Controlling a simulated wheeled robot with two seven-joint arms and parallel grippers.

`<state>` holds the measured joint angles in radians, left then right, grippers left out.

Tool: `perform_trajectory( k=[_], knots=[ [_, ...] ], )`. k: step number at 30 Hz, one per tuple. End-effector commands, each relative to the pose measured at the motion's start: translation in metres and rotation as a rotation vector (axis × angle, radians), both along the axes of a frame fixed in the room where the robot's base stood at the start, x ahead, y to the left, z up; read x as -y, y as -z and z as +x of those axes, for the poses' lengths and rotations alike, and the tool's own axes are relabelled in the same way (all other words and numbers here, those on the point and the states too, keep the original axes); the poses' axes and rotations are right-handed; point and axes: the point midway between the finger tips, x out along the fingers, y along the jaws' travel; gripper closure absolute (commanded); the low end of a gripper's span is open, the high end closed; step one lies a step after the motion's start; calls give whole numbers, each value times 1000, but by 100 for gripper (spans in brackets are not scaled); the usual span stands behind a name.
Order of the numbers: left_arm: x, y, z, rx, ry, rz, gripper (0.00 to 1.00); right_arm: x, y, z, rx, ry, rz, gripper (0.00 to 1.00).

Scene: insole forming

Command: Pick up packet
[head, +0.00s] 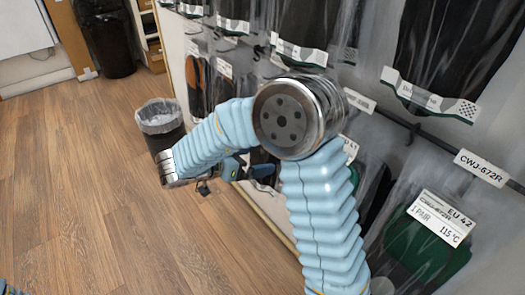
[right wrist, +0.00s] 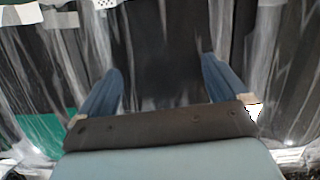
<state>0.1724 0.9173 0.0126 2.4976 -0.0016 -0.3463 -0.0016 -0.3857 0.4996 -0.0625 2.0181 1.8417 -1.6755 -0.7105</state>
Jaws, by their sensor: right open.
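Several clear plastic packets hang on the wall display. In the head view one packet with dark green contents (head: 415,250) hangs at the lower right, labelled EU 42. Another dark packet (head: 440,45) hangs at the upper right. My right gripper (head: 238,170) is beside the display, partly hidden by my own arm. In the right wrist view its two blue fingers (right wrist: 162,75) are spread apart. A dark packet (right wrist: 165,40) shows beyond and between them; I cannot tell whether they touch it. A green packet (right wrist: 40,130) shows at left.
A dark bin with a clear liner (head: 160,118) stands on the wooden floor (head: 80,190) beside the display. A black bin (head: 103,40) is farther back. A dark rail (head: 395,118) with a white CWJ-672R tag (head: 482,167) runs along the display. The floor at left is clear.

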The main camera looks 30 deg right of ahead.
Motion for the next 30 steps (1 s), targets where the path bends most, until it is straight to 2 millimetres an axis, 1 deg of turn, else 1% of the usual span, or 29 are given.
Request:
perform_trajectory(
  k=[2,6,7,15,17,18,25,28,30],
  knots=[
    [0,2,0,1,0,0,57,4,2,0,0,0,0,0],
    [0,1,0,1,0,0,57,4,1,0,0,-1,0,0],
    [0,1,0,1,0,0,57,4,1,0,0,-1,0,2],
    [0,1,0,0,0,0,57,4,1,0,0,-1,0,43],
    [0,1,0,0,0,0,57,4,1,0,0,-1,0,52],
    [0,1,0,0,0,0,57,4,1,0,0,-1,0,55],
    [0,0,0,0,0,0,57,4,0,0,0,-1,0,55],
    [0,-4,0,0,0,0,57,4,-7,0,1,-1,0,55],
    [0,-8,0,-1,0,0,57,4,-14,1,3,-1,0,55]
  ],
)
